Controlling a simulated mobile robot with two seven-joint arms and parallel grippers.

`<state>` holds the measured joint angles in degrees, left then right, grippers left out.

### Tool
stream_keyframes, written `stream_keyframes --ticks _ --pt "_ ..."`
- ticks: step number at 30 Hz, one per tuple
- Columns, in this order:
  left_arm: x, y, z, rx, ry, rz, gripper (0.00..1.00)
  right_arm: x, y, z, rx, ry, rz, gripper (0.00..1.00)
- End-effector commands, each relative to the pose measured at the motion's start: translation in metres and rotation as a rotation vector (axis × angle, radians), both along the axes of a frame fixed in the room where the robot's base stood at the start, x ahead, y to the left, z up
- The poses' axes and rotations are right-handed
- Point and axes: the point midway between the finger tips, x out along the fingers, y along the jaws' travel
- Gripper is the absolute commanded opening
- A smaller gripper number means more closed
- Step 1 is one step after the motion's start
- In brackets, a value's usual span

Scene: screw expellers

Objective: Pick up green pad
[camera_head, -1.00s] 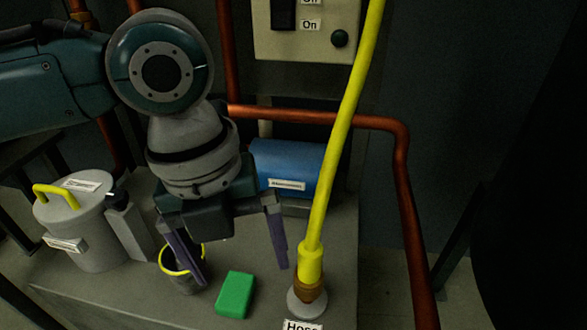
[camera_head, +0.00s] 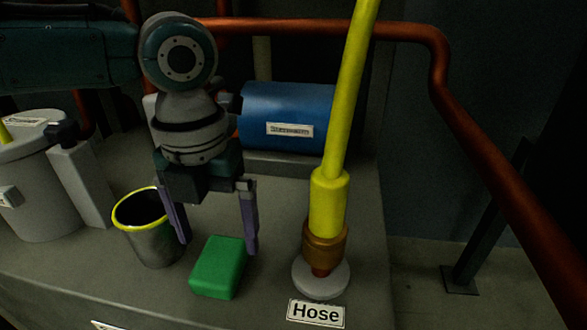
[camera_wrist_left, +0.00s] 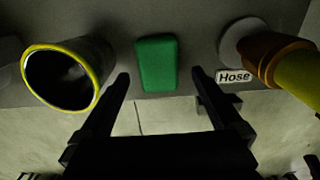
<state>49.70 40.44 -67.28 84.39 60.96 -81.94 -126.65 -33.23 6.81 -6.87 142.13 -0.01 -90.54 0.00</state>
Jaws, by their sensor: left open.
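The green pad (camera_head: 218,268) is a small block lying on the grey platform, between the yellow-rimmed cup and the hose fitting. My left gripper (camera_head: 216,246) is open and points down over the platform, its two purple fingers just behind and above the pad in the head view. In the left wrist view the pad (camera_wrist_left: 157,64) lies ahead of the gap between the dark fingertips (camera_wrist_left: 159,78), with nothing held. Whether the fingertips are level with the pad is hard to tell. My right gripper is not in view.
A yellow-rimmed cup (camera_head: 151,240) stands close to the pad's left. A yellow hose (camera_head: 328,200) rises from a round base (camera_head: 321,278) at its right, by a "Hose" label (camera_head: 316,313). A blue cylinder (camera_head: 284,118) and copper pipe (camera_head: 330,27) are behind.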

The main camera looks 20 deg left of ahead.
Motion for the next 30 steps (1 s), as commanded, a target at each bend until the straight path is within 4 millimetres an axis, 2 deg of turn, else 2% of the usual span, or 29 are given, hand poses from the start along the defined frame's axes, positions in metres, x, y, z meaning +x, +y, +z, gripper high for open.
stream_keyframes --ticks 6,9,17,30 --pt "0.001 0.004 -0.034 0.002 0.0 0.002 1.0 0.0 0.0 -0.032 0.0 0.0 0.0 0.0" --pt "0.001 0.003 -0.047 0.001 0.0 0.001 1.0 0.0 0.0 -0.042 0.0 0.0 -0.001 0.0" --pt "0.001 0.003 -0.048 0.001 0.0 0.0 1.0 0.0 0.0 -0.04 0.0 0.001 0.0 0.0" --pt "0.001 0.003 -0.048 0.001 0.0 0.001 0.52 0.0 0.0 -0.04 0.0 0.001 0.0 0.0"
